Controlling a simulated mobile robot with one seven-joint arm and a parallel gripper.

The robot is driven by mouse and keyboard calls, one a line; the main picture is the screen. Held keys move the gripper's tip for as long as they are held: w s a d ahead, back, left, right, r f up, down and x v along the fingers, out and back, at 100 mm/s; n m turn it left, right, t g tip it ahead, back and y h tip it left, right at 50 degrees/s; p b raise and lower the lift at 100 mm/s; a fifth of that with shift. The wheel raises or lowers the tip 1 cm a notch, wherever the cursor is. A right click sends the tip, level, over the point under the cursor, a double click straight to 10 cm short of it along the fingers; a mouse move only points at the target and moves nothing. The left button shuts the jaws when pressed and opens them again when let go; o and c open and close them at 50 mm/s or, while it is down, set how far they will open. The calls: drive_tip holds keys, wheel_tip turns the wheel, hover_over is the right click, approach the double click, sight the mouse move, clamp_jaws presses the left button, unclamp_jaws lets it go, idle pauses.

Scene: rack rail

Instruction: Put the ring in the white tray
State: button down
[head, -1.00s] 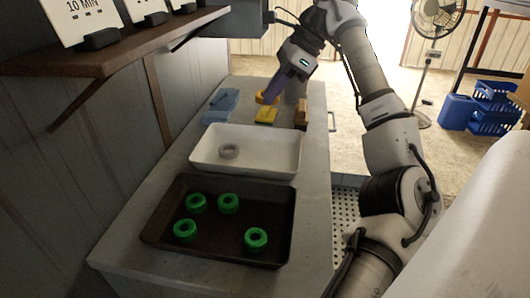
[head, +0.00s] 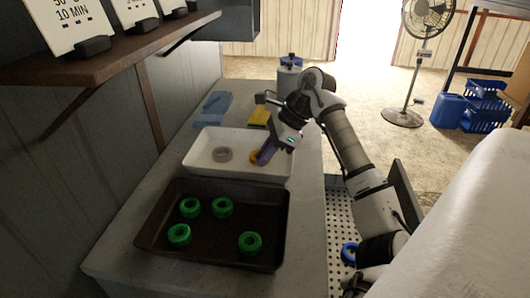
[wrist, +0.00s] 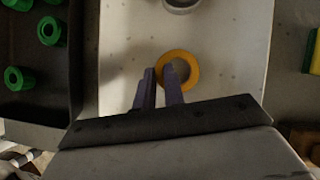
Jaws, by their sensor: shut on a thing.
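The yellow-orange ring (head: 255,157) is in my gripper (head: 264,156), over the right part of the white tray (head: 197,158). In the wrist view, my gripper's purple fingers (wrist: 160,78) are shut on the left wall of the ring (wrist: 191,60), one finger at its hole and one outside. The ring lies within the outline of the white tray (wrist: 232,35); I cannot tell whether it touches the floor. A grey ring (head: 222,147) lies in the tray, left of the held ring; it also shows at the top of the wrist view (wrist: 181,8).
A dark tray (head: 212,254) with several green rings (head: 249,242) stands in front of the white tray. Behind it are a blue cloth (head: 214,106), a yellow sponge (head: 258,116) and a grey canister (head: 288,80). A shelf with cards (head: 100,65) overhangs the left side.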

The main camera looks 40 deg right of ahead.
drive_tip(key=shift+f, duration=0.1)
drive_tip(key=c, duration=1.5)
unclamp_jaws()
drive_tip(key=shift+r, duration=0.3)
drive_tip(key=b+v, duration=0.1)
drive_tip(key=v, duration=1)
drive_tip(key=shift+s+d+r, duration=0.15)
drive_tip(key=shift+d+r, duration=0.05)
drive_tip(key=shift+r, duration=0.1)
